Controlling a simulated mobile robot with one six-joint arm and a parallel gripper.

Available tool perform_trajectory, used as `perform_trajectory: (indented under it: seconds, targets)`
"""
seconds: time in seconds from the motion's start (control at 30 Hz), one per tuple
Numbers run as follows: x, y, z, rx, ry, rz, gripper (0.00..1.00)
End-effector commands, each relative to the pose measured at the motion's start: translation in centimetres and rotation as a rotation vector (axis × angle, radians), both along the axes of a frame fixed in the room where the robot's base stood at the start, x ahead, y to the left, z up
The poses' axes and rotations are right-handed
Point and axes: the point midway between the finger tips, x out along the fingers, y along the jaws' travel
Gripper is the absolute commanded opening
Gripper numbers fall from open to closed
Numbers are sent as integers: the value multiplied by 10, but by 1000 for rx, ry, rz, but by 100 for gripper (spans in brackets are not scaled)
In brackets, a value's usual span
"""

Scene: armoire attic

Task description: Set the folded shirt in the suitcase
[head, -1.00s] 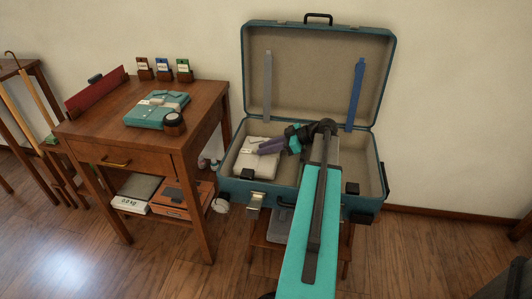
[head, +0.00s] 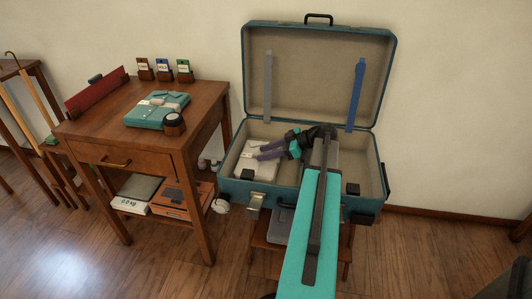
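The open suitcase (head: 318,72) is teal with a beige lining, its lid raised against the wall. A pale folded cloth piece, seemingly a shirt (head: 250,172), lies flat in the left part of its base. My gripper (head: 257,151) is inside the suitcase, reaching left over this pale piece. Its two purple-grey fingers are spread apart with nothing visible between them. I cannot tell whether they touch the cloth. My arm hides the middle of the base. A teal folded shirt (head: 150,117) lies on the wooden table to the left.
The wooden table (head: 95,123) also holds a dark round container (head: 174,124), a red long box (head: 95,90) and several small card holders at the back. A scale (head: 137,194) and an orange box (head: 183,200) sit on its lower shelf. The suitcase rests on a wooden stand.

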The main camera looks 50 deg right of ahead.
Motion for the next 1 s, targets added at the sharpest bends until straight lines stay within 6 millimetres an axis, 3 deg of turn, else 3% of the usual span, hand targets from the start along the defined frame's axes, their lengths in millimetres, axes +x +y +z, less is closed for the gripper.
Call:
perform_trajectory:
  seconds: [0.27,0.8,1.0]
  targets:
    - [-12,-8,9,0,0,-2,37]
    - [-73,-47,49,0,0,-2,37]
    - [-87,-54,57,0,0,-1,37]
